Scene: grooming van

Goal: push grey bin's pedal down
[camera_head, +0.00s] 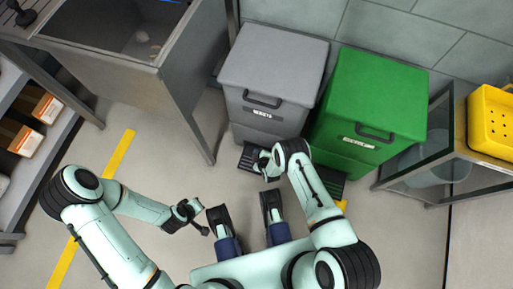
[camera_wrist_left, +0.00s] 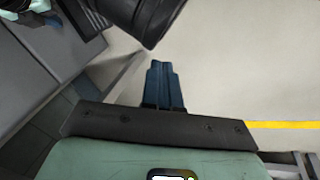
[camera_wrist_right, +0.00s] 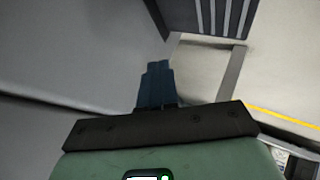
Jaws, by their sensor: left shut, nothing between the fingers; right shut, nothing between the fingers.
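The grey bin (camera_head: 268,78) stands against the wall with its lid closed. Its black ribbed pedal (camera_head: 249,157) sticks out at the floor in front of it. My right gripper (camera_head: 265,169) is at the pedal's right part and partly covers it. In the right wrist view its blue fingers (camera_wrist_right: 156,84) are shut and empty, with the ribbed pedal (camera_wrist_right: 208,17) beyond them; I cannot tell whether they touch. My left gripper (camera_head: 204,231) is over open floor at lower left, away from the bin. Its fingers (camera_wrist_left: 163,86) are shut and empty.
A green bin (camera_head: 372,105) stands close on the right, with its own dark pedal (camera_head: 331,186) partly behind my right arm. A metal sink unit (camera_head: 128,75) is at left. A glass-sided stand with a yellow basket (camera_head: 492,122) is at right. Floor at left centre is free.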

